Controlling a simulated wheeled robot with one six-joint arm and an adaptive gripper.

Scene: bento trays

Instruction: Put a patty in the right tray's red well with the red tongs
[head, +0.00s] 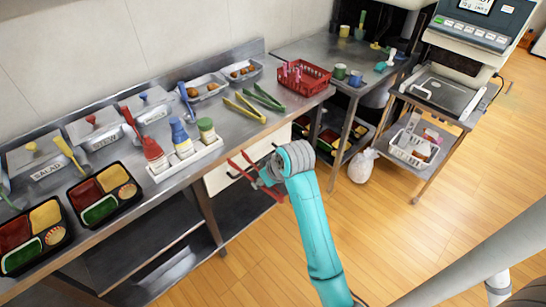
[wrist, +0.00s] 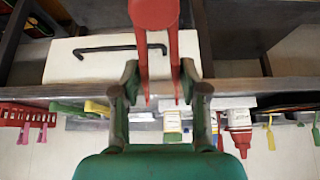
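My gripper (head: 268,176) is in front of the counter's front edge, to the right of the trays. It is shut on the red tongs (wrist: 155,14), whose two arms run between my fingers in the wrist view; the tongs (head: 240,166) also show in the head view. Nothing shows between the tongs' arms. The right tray (head: 137,200) lies on the counter at left, with its red well (head: 84,194) at the upper left, empty. Round brown patties (head: 212,87) sit in a steel pan at the back, and more brown pieces (head: 243,70) lie in the pan beside it.
The left tray (head: 66,243) is at the counter's left end. A white holder (head: 190,160) with bottles stands between the right tray and my gripper. Yellow tongs (head: 243,108) and green tongs (head: 264,97) lie near the pans. A red basket (head: 301,77) is farther right.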

